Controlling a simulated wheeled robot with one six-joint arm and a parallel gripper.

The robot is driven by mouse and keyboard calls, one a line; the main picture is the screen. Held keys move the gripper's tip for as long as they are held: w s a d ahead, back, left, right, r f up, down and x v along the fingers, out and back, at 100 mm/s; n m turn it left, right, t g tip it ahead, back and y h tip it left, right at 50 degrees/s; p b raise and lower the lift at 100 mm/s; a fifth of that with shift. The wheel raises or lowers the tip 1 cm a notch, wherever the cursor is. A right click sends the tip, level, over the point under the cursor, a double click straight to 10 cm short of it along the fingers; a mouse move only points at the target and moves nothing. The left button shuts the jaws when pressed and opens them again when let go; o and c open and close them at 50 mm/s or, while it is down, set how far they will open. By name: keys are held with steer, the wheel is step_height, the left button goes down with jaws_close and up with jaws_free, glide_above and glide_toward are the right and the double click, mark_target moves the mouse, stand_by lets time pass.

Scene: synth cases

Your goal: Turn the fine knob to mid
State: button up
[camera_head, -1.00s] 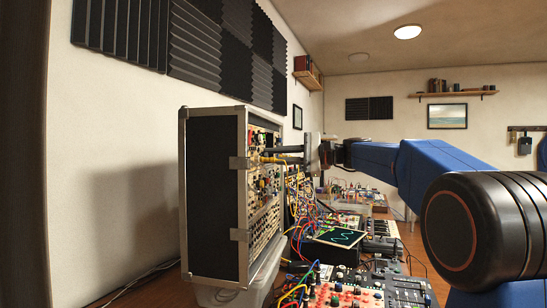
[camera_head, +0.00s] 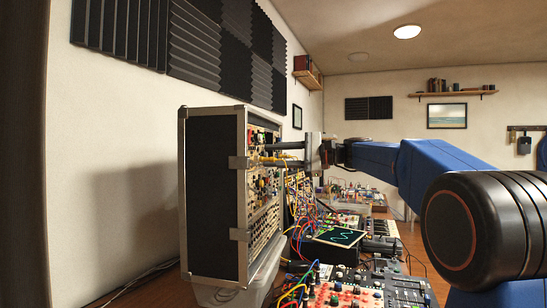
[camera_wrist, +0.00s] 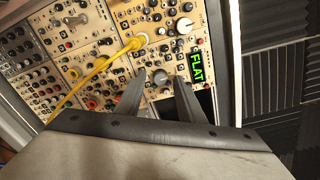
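My gripper (camera_wrist: 158,79) is open in the wrist view, its two dark fingers spread. A round grey knob (camera_wrist: 160,77) sits between the fingertips, and I cannot tell whether they touch it. A larger silver knob (camera_wrist: 184,25) is further up the panel. No readable label shows which one is the fine knob. A small display (camera_wrist: 196,66) reads "FLAT" in green beside the right finger. In the head view my gripper (camera_head: 266,154) reaches left to the front panel of the upright synth case (camera_head: 217,200). The knob is too small to make out there.
A yellow cable (camera_wrist: 100,66) plugs into the panel left of the fingers. Many patch cables (camera_head: 297,215) hang in front of the case. More synth gear (camera_head: 345,290) covers the table below. Dark foam panels (camera_wrist: 275,70) are on the wall beside the case.

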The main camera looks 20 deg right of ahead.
steer(key=v, duration=1.7)
